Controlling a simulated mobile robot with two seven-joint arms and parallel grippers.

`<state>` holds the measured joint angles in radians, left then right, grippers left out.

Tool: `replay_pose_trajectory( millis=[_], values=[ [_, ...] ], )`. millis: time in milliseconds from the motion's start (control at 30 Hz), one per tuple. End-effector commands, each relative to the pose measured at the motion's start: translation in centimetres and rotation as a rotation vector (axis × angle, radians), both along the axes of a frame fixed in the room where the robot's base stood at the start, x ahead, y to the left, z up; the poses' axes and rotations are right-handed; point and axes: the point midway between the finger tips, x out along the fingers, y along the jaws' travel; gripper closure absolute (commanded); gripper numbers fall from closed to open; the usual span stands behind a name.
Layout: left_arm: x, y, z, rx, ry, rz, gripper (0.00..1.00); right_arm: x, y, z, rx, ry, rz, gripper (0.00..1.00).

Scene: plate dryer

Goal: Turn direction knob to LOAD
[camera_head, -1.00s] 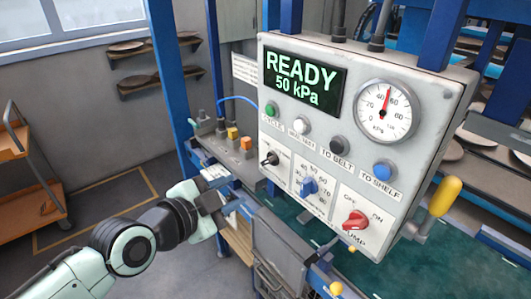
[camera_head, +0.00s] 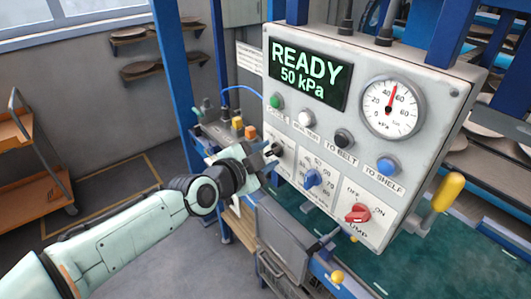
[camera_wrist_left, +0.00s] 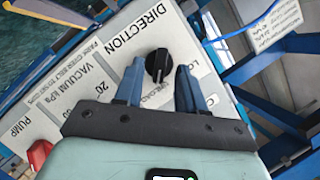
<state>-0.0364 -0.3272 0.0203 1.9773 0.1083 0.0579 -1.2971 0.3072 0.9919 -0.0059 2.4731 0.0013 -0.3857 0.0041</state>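The direction knob (camera_head: 277,149) is a small black knob on the left of the grey control panel (camera_head: 440,110). In the left wrist view the direction knob (camera_wrist_left: 158,65) sits under the word DIRECTION, with an UNLOAD label partly hidden near the fingers and a cut-off label at the right. My left gripper (camera_head: 269,158) is close to the panel beside the knob. In the left wrist view my left gripper (camera_wrist_left: 158,80) is open, its blue fingers on either side of the knob's line. Contact with the knob does not show. My right gripper is out of view.
A blue vacuum knob (camera_head: 312,178) and a red pump knob (camera_head: 358,213) sit right of the direction knob. Several push buttons line the row above. A yellow-handled lever (camera_head: 447,192) stands at the panel's right. The display (camera_head: 307,74) reads READY, 50 kPa.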

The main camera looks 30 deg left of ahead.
Motion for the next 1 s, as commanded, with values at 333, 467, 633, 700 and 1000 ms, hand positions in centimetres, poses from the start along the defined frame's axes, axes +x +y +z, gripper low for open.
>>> replay_pose_trajectory(
  millis=[333,467,633,700,1000],
  values=[
    [0.56,-0.07,-0.2,-0.001,0.0,0.0,0.61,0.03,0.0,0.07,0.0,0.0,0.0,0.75],
    [0.55,-0.07,-0.19,-0.001,0.0,0.0,0.93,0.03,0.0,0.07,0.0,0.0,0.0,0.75],
    [0.54,-0.06,-0.19,-0.001,0.0,0.0,1.0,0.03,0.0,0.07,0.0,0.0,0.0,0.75],
    [0.54,-0.06,-0.19,-0.003,0.001,0.0,1.0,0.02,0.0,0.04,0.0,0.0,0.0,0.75],
    [0.58,0.05,-0.17,-0.082,0.032,0.001,1.0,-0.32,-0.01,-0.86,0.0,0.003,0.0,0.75]
  ],
)
